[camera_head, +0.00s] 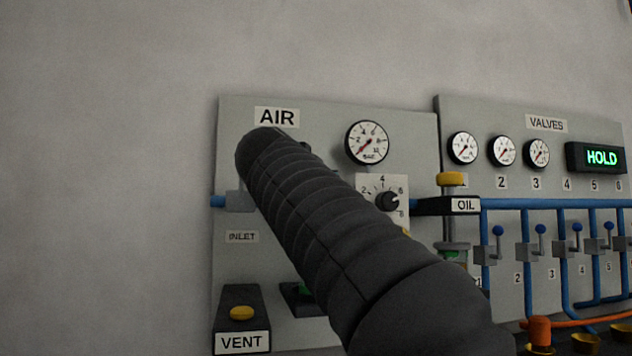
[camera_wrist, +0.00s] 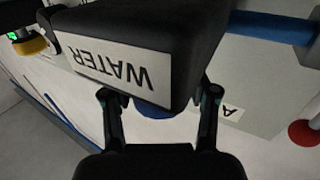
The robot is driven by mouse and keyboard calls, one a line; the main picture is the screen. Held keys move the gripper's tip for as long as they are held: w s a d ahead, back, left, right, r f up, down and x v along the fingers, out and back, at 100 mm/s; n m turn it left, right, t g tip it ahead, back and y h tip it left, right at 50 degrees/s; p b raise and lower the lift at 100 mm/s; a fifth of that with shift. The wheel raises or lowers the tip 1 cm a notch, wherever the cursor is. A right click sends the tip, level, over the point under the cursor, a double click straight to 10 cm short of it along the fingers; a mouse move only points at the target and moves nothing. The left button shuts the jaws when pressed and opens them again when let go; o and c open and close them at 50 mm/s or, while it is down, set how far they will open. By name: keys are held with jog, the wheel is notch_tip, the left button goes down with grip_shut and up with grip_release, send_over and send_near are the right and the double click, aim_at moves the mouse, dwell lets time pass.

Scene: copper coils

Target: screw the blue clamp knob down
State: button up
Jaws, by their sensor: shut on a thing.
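A blue knob (camera_wrist: 152,110) shows between the two fingers of my gripper (camera_wrist: 158,112) in the wrist view, mostly hidden behind the black block labelled WATER (camera_wrist: 110,72). My gripper is shut on this blue knob, one finger on each side. The block appears upside down in the wrist view, with its dark underside (camera_wrist: 150,25) filling the top middle. In the head view my dark ribbed arm covers the middle, and neither the gripper nor the blue knob can be seen there.
In the wrist view, a yellow knob (camera_wrist: 32,46) is at the upper left, a blue pipe (camera_wrist: 272,27) at the upper right and a red knob (camera_wrist: 304,132) at the right. The head view shows the AIR panel (camera_head: 325,117), VENT box (camera_head: 242,342), OIL block (camera_head: 464,205) and blue valve pipes (camera_head: 528,204).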

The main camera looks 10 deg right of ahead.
jog(key=m+g+h, duration=0.2)
jog(key=m+g+h+p, duration=0.1)
jog(key=h, duration=0.1)
jog(key=shift+w+a+r+m+g+h, duration=0.1)
jog(key=shift+r+m+g+h, duration=0.05)
jog(key=shift+m+g+h, duration=0.2)
jog(key=shift+m+g+h+p, duration=0.55)
jog(key=shift+m+g+h, duration=0.75)
jog(key=shift+g, duration=0.55)
jog(key=shift+m+g, duration=0.4)
jog(key=shift+m, duration=0.05)
jog(key=o, duration=1.2)
jog(key=v, duration=1.2)
jog(key=shift+f, duration=0.2)
